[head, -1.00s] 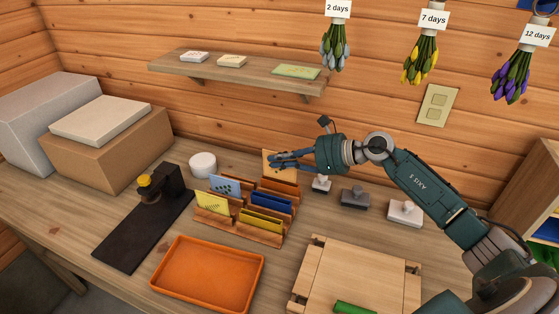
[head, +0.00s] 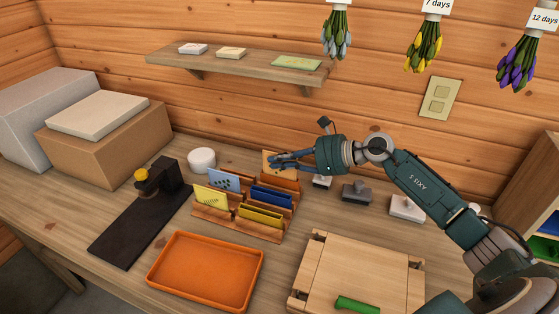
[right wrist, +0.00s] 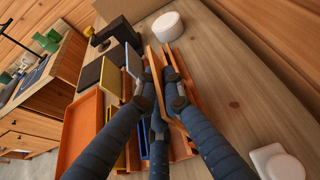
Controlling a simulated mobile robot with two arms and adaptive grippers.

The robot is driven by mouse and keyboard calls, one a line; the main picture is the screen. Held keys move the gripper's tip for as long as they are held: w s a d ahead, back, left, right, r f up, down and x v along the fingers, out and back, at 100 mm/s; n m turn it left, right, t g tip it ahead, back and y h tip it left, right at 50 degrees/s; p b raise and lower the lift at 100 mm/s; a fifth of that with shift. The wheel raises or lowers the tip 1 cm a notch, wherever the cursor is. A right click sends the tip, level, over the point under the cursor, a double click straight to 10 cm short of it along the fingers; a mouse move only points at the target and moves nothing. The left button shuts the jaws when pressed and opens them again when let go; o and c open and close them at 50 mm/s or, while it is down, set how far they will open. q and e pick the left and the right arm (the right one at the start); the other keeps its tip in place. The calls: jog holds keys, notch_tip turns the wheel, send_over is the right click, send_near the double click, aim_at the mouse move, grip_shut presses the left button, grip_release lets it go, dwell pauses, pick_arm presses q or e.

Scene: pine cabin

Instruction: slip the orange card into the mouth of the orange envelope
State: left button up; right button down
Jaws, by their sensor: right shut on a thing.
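The orange card (head: 270,158) is held upright by my right gripper (head: 274,163) at the back right of the wooden rack. The orange envelope (head: 285,183) stands in the rack's rear right slot, just below the card. In the right wrist view my right gripper (right wrist: 160,80) is shut, with the thin orange card (right wrist: 155,60) between its fingertips. The fingers hide much of the card and of the envelope's mouth. I cannot tell whether the card's lower edge is inside the mouth. My left gripper is out of view.
The rack also holds blue and yellow envelopes (head: 261,217), with a blue card (head: 223,180) and yellow card (head: 211,198) on its left. A white round pot (head: 202,160) stands behind it. Stamps (head: 357,193) stand to the right, an orange tray (head: 205,307) in front.

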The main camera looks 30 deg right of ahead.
jog(key=shift+f+b, duration=0.85)
jog(key=shift+f, duration=0.15)
jog(key=c, duration=1.8)
grip_release()
jog(key=shift+r, duration=0.1)
notch_tip(320, 180, up, 7)
jog(key=p, duration=0.4)
